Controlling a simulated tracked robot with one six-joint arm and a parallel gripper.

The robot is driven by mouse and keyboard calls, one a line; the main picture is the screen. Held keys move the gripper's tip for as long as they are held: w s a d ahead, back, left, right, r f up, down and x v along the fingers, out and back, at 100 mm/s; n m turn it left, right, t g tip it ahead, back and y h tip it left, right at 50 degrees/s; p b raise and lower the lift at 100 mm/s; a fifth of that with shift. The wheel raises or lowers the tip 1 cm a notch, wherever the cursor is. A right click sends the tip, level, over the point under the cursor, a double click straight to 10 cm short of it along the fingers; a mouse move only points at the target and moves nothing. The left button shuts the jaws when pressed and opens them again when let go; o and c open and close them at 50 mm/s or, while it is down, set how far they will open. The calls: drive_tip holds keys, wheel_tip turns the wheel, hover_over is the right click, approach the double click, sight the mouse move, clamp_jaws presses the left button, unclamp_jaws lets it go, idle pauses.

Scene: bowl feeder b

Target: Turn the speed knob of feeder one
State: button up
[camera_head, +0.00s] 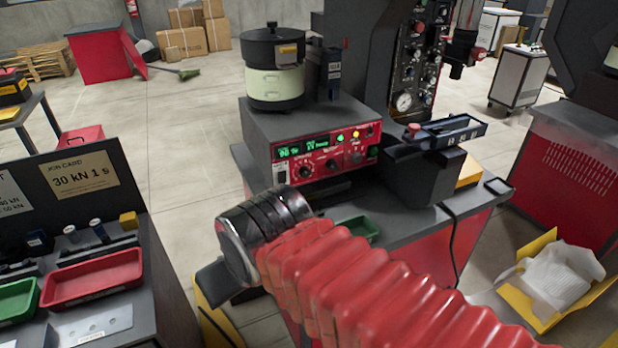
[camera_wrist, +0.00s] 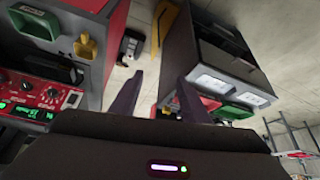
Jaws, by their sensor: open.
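The feeder (camera_head: 303,125) stands on a bench at the middle of the head view, with a round bowl unit (camera_head: 274,82) on its grey box. Its red front panel (camera_head: 340,168) carries a green display, several black knobs and small lit lamps. The labels are too small to tell which knob is the speed knob. The panel also shows at the left of the wrist view (camera_wrist: 60,101). My gripper (camera_wrist: 158,80) is open, with nothing between its two dark fingers. The panel lies to the left of the fingers, apart from them.
A side bench with a red tray (camera_head: 92,279) and a green tray (camera_head: 18,300) stands at left. A job card (camera_head: 80,180) is on its back board. A dark track (camera_head: 445,132) juts out right of the feeder. A green bin (camera_head: 358,228) sits below the panel.

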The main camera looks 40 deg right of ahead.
drive_tip(key=w+d+f+m+t+h, duration=0.2)
drive_tip(key=w+d+h, duration=0.1)
drive_tip(key=w+d, duration=0.85)
drive_tip(key=t+h, duration=0.2)
drive_tip(key=t, duration=0.4)
approach(307, 174)
drive_tip(key=s+a, duration=0.1)
drive_tip(key=a, duration=0.4)
drive_tip(key=s+d+f+m+t, duration=0.1)
drive_tip(key=s+d+f+t, duration=0.1)
drive_tip(key=s, duration=0.3)
drive_tip(key=shift+d+f+t, duration=0.3)
drive_tip(key=shift+d+t, duration=0.5)
drive_tip(key=shift+d, duration=0.1)
drive_tip(key=x, duration=1.3)
drive_tip(key=shift+w+f, duration=0.1)
drive_tip(key=shift+w, duration=0.25)
drive_tip(key=shift+d, duration=0.1)
drive_tip(key=shift+c, duration=0.5)
